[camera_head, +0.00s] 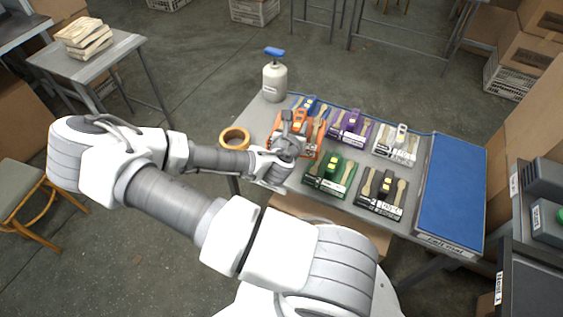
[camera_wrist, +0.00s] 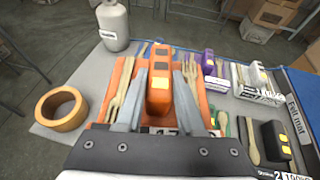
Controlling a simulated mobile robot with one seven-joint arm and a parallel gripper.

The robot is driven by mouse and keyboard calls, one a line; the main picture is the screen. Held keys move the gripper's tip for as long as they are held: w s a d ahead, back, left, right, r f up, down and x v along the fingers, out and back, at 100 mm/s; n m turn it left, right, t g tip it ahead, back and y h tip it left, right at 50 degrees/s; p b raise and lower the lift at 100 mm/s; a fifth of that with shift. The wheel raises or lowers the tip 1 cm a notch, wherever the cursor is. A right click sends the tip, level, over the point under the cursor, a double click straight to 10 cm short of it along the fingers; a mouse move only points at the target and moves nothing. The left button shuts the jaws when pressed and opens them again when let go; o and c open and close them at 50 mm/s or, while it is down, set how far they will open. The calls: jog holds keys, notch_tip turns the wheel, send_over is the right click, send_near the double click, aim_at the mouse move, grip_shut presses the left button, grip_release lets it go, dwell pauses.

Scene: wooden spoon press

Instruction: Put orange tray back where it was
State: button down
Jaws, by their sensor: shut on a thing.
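The orange tray (camera_head: 312,139) holds wooden cutlery and has an upright orange handle block with a yellow patch in its middle. It is at the left part of the grey table, and it fills the middle of the wrist view (camera_wrist: 203,97). My gripper (camera_head: 290,128) is over the tray. In the wrist view its two grey fingers (camera_wrist: 160,95) stand on either side of the orange handle, shut on it. I cannot tell whether the tray rests on the table or is slightly raised.
Blue (camera_head: 314,106), purple (camera_head: 350,128), white (camera_head: 397,147), green (camera_head: 330,174) and black (camera_head: 382,193) trays stand close by. A tape roll (camera_head: 234,138) and a white bottle (camera_head: 274,82) are at the left. A blue mat (camera_head: 452,190) covers the right end, clear of objects.

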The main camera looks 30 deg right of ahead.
aim_at(309, 138)
jog(key=s+d+f, duration=0.1)
jog(key=s+d+f+m+g+h+b, duration=0.1)
jog(key=s, duration=0.1)
jog(key=s+d+f+m+g, duration=0.1)
jog(key=shift+s+f+h, duration=0.2)
jog(key=shift+s+h, duration=0.05)
jog(key=shift+h, duration=0.05)
jog(key=shift+f+b, duration=0.15)
jog(key=shift+b, duration=0.4)
jog(key=w+b, duration=0.1)
jog(key=b, duration=0.5)
jog(key=shift+w+a+f, duration=0.3)
jog(key=shift+w+f, duration=0.1)
jog(key=b, duration=0.2)
jog(key=f+b, duration=0.1)
jog(key=b, duration=0.2)
jog(key=shift+w+a, duration=0.2)
jog(key=shift+w, duration=0.05)
jog(key=w+a+f+b, duration=0.1)
jog(key=w, duration=0.1)
jog(key=w+a+f+b, duration=0.1)
jog(key=w+f, duration=0.1)
jog(key=w, duration=0.1)
jog(key=w+a+f+b, duration=0.1)
jog(key=w, duration=0.2)
jog(key=shift+w+a+f, duration=0.1)
jog(key=shift+a+f, duration=0.05)
jog(key=shift+f, duration=0.2)
jog(key=shift+f+b, duration=1.1)
jog(key=shift+f, duration=0.9)
